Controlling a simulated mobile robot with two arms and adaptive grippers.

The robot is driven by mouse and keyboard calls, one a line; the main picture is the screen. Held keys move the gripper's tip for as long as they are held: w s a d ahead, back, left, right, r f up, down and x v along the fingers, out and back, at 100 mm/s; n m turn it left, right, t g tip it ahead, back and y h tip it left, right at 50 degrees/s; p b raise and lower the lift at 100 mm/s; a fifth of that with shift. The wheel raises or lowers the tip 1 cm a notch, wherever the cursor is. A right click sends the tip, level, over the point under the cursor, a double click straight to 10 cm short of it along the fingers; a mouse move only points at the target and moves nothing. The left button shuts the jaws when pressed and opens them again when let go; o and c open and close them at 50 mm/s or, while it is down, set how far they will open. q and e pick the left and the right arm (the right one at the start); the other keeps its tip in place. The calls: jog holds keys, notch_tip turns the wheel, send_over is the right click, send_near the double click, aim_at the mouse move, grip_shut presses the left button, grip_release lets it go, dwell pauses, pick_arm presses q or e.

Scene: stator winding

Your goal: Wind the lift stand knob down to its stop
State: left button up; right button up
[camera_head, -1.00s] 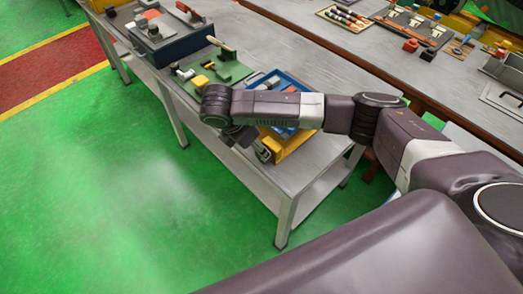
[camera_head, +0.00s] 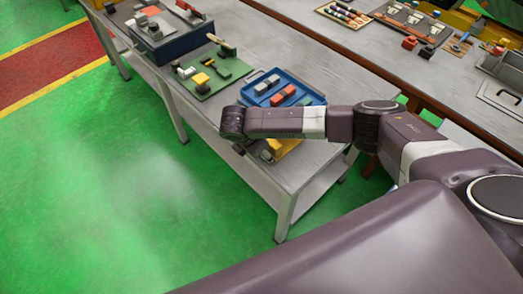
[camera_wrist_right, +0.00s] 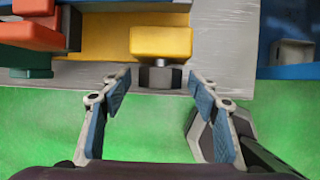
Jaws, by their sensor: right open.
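In the right wrist view a dark hexagonal knob (camera_wrist_right: 160,77) sits on a short stem at the near side of a yellow block (camera_wrist_right: 161,42), by the table edge. My right gripper (camera_wrist_right: 159,82) is open. Its two blue-padded fingers lie left and right of the knob in the picture, with gaps on both sides; whether the knob is at their depth I cannot tell. In the head view the yellow stand (camera_head: 287,147) shows partly behind my right arm at the table's front edge, and the arm hides the knob. My left gripper is not in view.
A dark hexagonal piece with a black rod (camera_wrist_right: 212,138) shows beside the right finger. A blue tray (camera_head: 262,78) with blocks, a green board (camera_head: 232,72) and a dark blue box (camera_head: 178,47) stand on the table. Open green floor (camera_head: 110,190) lies in front.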

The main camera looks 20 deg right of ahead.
jog(key=c, duration=1.2)
jog(key=shift+o, duration=0.2)
jog(key=shift+w+a+f+g+h+b, duration=0.15)
jog(key=shift+g+b, duration=0.1)
jog(key=shift+g, duration=0.2)
jog(key=shift+w+g+h+b, duration=0.1)
jog(key=shift+g+h+b, duration=0.1)
jog(key=shift+g, duration=0.25)
jog(key=g+b, duration=0.1)
jog(key=b, duration=0.2)
jog(key=n+g+h+b, duration=0.1)
jog(key=b, duration=0.1)
jog(key=g+b, duration=0.1)
jog(key=b, duration=0.2)
jog(key=shift+w+a+f+g+h+b, duration=0.1)
jog(key=shift+w+f+g+h+b, duration=0.15)
jog(key=shift+g+b, duration=0.15)
jog(key=shift+r+g+b, duration=0.15)
jog(key=shift+g+b, duration=0.15)
jog(key=shift+b, duration=0.3)
jog(key=shift+r+n, duration=0.1)
jog(key=shift+n, duration=0.2)
